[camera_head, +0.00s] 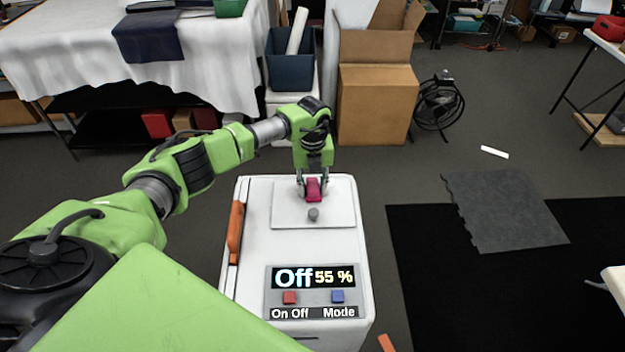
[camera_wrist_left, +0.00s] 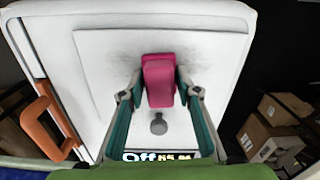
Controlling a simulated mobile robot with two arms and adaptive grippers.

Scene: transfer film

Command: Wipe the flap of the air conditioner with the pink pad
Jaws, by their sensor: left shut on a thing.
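The white air conditioner (camera_head: 300,255) stands upright in front of me, with a display reading "Off 55 %" and a red and a blue button. Its square flap (camera_head: 285,215) with a grey knob (camera_head: 313,214) lies on top. Dark smudges show on the flap in the left wrist view (camera_wrist_left: 100,60), on both sides of the pad. My left gripper (camera_head: 313,186) is shut on the pink pad (camera_head: 314,190), over the far part of the flap. The pad (camera_wrist_left: 158,82) sits between both fingers in the left wrist view; whether it touches the flap I cannot tell. My right gripper is not in view.
An orange handle (camera_head: 235,230) is on the unit's left side. Behind stand a cardboard box (camera_head: 375,105), a dark blue bin (camera_head: 291,60) and a table with a white cloth (camera_head: 60,60). A black fan (camera_head: 438,103) is on the floor. Dark mats lie at right.

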